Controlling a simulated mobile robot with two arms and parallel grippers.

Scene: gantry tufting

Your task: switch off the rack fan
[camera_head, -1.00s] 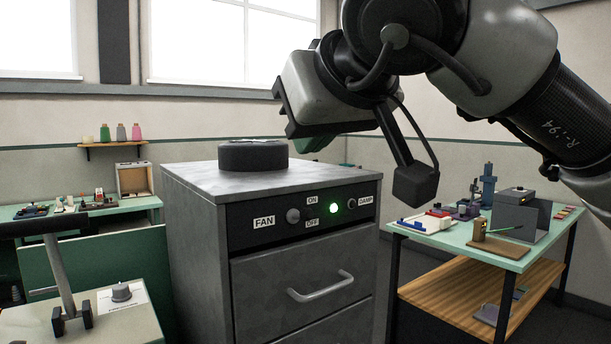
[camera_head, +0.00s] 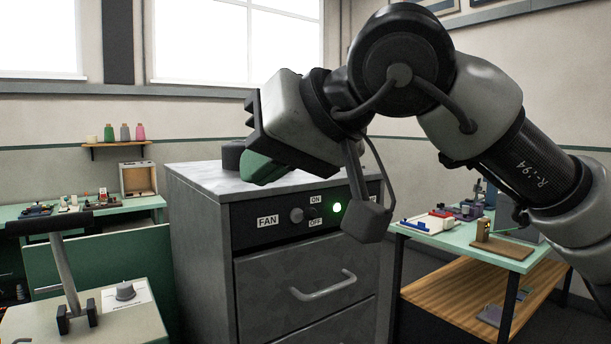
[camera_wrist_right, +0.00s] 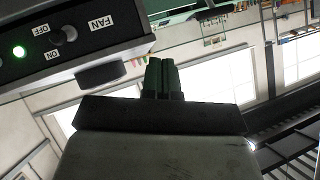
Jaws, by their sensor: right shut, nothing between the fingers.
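The rack is a grey metal cabinet (camera_head: 200,225) with a dark front panel. The knob (camera_wrist_right: 68,35) and lit lamp (camera_wrist_right: 18,51) also show upside down in the right wrist view. I cannot tell which way the knob is set. My right gripper (camera_wrist_right: 160,75) is shut and empty, with dark green fingers together, apart from the knob. In the head view it is above the cabinet top. My left gripper is not in view.
A black round object (camera_head: 232,154) sits on the cabinet top, partly behind my right gripper. My right wrist covers the panel's right end. A green workbench (camera_head: 470,245) with small items stands at right. A lever box (camera_head: 95,320) stands at lower left.

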